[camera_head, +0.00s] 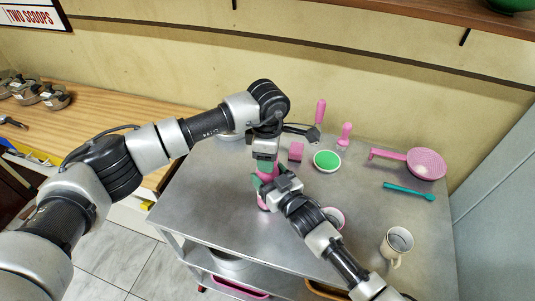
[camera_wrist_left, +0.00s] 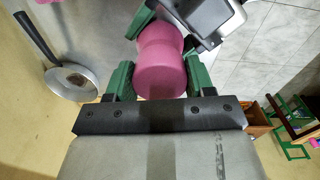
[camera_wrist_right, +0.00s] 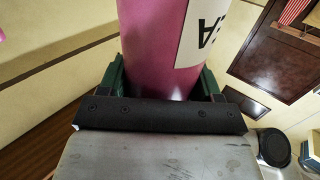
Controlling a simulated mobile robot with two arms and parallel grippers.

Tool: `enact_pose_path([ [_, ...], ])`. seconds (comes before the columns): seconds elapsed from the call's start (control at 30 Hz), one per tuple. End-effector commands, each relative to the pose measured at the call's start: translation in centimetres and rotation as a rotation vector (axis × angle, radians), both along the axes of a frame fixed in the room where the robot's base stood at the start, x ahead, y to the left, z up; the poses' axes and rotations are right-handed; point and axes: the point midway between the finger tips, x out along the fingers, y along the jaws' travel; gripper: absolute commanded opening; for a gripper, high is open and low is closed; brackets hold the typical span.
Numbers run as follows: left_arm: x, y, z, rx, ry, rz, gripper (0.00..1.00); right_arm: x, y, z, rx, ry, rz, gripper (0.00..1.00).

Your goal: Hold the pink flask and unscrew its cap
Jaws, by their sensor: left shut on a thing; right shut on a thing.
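The pink flask (camera_head: 263,203) stands upright near the left part of the metal table, mostly hidden by my grippers in the head view. My left gripper (camera_head: 266,170) points down from above, shut on the flask's pink cap (camera_wrist_left: 161,76); its green fingers sit on both sides of the cap in the left wrist view. My right gripper (camera_head: 267,187) comes from the front right, shut on the flask body (camera_wrist_right: 155,45), which bears a white label with dark letters. Whether the cap has turned or come loose cannot be told.
A pink cup (camera_head: 335,216) stands close to my right wrist. A green-topped dish (camera_head: 327,160), pink block (camera_head: 296,151), pink strainer (camera_head: 427,163), teal spoon (camera_head: 408,190) and white mug (camera_head: 397,244) are on the table. A frying pan (camera_wrist_left: 72,80) lies behind my left gripper.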

Motion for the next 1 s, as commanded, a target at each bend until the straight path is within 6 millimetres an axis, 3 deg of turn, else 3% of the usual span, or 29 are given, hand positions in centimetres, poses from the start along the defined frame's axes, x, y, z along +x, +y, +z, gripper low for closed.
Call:
enact_pose_path([
  [0.8, 0.01, -0.05, 0.15, -0.001, 0.001, 1.777, 0.25, -0.02, -0.05, -0.12, -0.002, 0.002, -0.001, 0.00],
  [1.0, 0.03, -0.03, 0.15, -0.001, 0.001, 2.121, 0.25, -0.02, -0.04, -0.12, -0.002, 0.002, -0.001, 0.00],
])
